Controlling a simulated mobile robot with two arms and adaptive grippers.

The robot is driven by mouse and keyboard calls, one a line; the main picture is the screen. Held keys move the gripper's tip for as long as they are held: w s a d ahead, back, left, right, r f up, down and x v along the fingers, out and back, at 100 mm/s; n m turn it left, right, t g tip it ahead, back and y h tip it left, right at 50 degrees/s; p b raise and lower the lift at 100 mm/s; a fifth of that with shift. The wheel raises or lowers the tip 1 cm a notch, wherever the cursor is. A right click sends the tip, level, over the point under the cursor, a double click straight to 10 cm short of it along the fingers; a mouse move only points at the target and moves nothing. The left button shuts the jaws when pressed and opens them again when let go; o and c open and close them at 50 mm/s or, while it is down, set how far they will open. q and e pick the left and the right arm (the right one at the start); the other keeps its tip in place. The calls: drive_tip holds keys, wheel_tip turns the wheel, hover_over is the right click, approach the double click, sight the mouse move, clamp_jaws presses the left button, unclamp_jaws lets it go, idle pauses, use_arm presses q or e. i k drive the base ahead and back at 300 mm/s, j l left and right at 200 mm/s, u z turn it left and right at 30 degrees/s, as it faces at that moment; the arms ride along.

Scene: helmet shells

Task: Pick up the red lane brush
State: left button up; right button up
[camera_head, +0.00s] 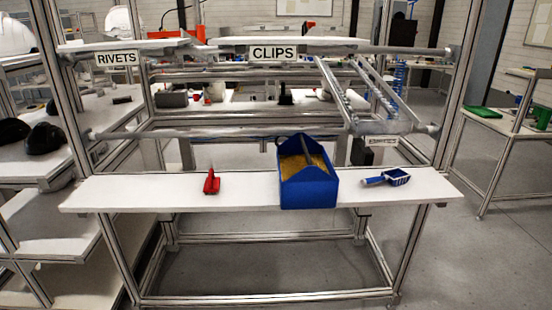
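The red lane brush (211,183) stands on the white shelf board (130,191) of the metal rack, left of the middle. It is small, and its finer shape is hard to make out. Clear board lies on both sides of it. Neither my left nor my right gripper shows in the head view.
A blue bin (308,194) with yellowish contents and a grey bar sits right of the brush. A blue scoop (388,178) lies farther right. Rack posts frame the board, with rails and the CLIPS sign (274,53) above. Dark helmet shells (46,139) lie on shelves at left.

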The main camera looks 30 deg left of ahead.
sight(212, 185)
drive_tip(key=u, duration=1.35)
